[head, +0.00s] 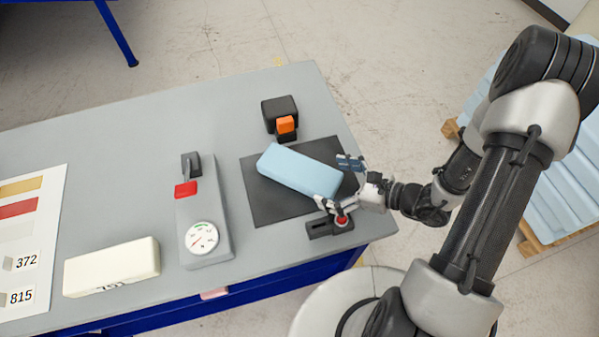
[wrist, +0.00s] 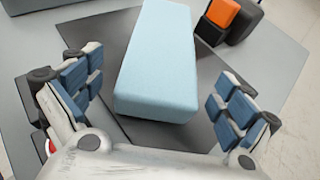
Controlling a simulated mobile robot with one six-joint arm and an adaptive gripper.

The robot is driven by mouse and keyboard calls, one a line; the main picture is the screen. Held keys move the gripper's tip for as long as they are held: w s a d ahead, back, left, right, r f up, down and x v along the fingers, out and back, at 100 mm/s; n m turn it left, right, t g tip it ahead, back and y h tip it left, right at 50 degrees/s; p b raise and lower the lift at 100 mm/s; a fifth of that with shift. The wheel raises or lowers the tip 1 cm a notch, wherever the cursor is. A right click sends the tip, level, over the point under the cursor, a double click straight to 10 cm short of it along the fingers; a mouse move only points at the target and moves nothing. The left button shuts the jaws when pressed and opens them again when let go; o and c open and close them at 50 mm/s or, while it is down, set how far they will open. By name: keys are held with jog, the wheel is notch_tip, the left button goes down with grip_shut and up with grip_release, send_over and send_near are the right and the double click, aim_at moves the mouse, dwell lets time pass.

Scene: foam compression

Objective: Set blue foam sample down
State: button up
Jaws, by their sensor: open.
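The blue foam sample (head: 300,170) is a light blue block lying on the dark mat (head: 262,207) on the grey table. My gripper (head: 338,180) is at the block's right end, with its fingers spread. In the wrist view, the blue foam sample (wrist: 158,60) lies ahead, between and beyond the two blue-padded fingers of my gripper (wrist: 160,92). There is a clear gap between each finger and the block, and the jaws are open and empty.
A black device with an orange part (head: 285,124) stands behind the mat. A small black base with a red button (head: 341,221) is close to my gripper in front. A gauge device with a red lever (head: 203,238), a cream block (head: 111,267) and a colour chart (head: 28,240) lie to the left.

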aim_at(315, 178)
jog(key=b+x, duration=0.1)
jog(key=x, duration=0.4)
jog(key=shift+f, duration=0.1)
jog(key=shift+c, duration=0.2)
jog(key=c, duration=0.8)
notch_tip(315, 178, up, 20)
jog(key=p, duration=0.6)
jog(key=shift+c, duration=0.2)
